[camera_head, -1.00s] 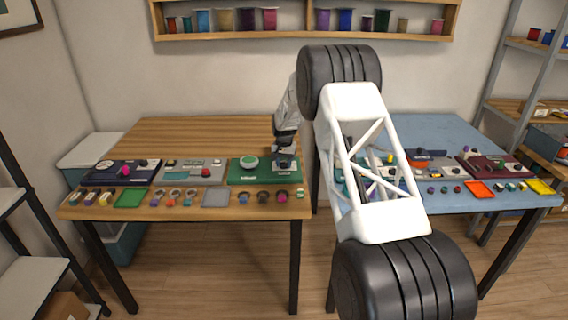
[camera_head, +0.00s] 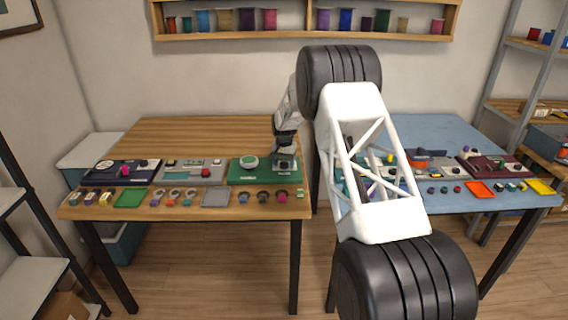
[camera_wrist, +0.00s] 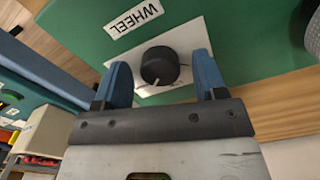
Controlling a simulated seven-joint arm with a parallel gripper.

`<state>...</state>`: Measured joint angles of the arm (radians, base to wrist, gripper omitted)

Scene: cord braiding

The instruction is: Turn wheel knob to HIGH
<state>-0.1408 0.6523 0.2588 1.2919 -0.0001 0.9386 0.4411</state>
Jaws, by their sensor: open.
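The wheel knob (camera_wrist: 159,66) is a round black knob with a pale pointer mark at its lower left edge. It sits on a light plate (camera_wrist: 190,38) on the green panel (camera_wrist: 225,20), beside a label reading WHEEL (camera_wrist: 134,18), upside down in the wrist view. My gripper (camera_wrist: 165,80) is open, with one blue finger on each side of the knob and a visible gap to each. In the head view my gripper (camera_head: 285,160) is over the right part of the green panel (camera_head: 248,178) and hides the knob. No HIGH mark is readable.
A grey panel (camera_head: 190,172) and a dark blue panel (camera_head: 120,173) stand further left. Small rings and pots line the front edge of the wooden table (camera_head: 180,135).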

